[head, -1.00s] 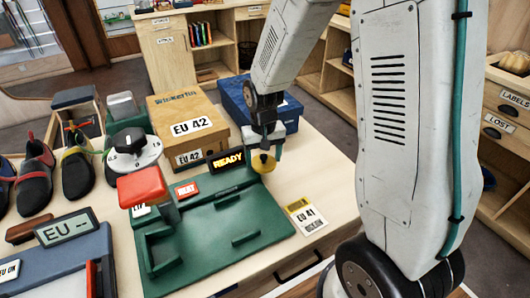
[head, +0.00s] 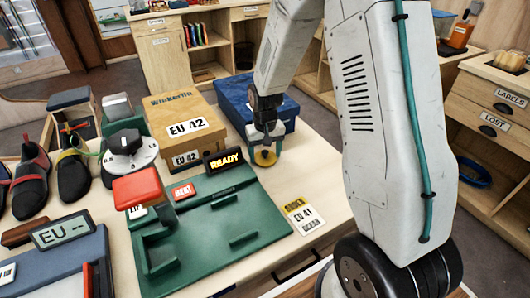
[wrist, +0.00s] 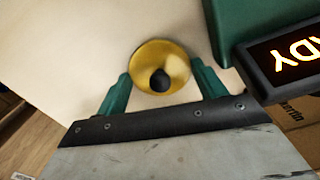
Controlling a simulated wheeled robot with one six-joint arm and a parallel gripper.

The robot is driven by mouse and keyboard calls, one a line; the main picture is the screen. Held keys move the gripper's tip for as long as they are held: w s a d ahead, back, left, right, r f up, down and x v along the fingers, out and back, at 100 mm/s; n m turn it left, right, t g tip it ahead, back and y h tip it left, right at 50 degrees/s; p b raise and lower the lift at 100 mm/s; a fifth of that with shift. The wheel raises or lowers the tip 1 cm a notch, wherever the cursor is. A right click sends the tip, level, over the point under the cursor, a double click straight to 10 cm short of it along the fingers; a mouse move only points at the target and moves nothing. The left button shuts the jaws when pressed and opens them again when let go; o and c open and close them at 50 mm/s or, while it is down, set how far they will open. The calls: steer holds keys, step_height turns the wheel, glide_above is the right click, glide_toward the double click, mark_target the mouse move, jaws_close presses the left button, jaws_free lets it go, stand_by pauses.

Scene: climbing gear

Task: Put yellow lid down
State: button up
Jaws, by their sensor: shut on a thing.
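The yellow lid (head: 265,158) is a small round disc under my gripper (head: 265,140), to the right of the READY display. In the wrist view the yellow lid (wrist: 145,62) shows as a shallow round piece with a dark knob (wrist: 160,80) at its middle. The green fingers of my gripper (wrist: 160,88) stand on both sides of it, and the gripper is shut on the lid. Pale tabletop shows around the lid. I cannot tell whether the lid touches the table.
The READY display (head: 224,161) and green machine (head: 215,225) stand close to the left. An EU 42 box (head: 184,125) and a blue box (head: 236,105) stand behind. An EU 41 card (head: 303,216) lies in front. The tabletop right of the lid (head: 305,170) is clear.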

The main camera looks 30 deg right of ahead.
steer(key=shift+f, duration=0.15)
steer(key=o, duration=0.8)
steer(key=shift+o, duration=0.8)
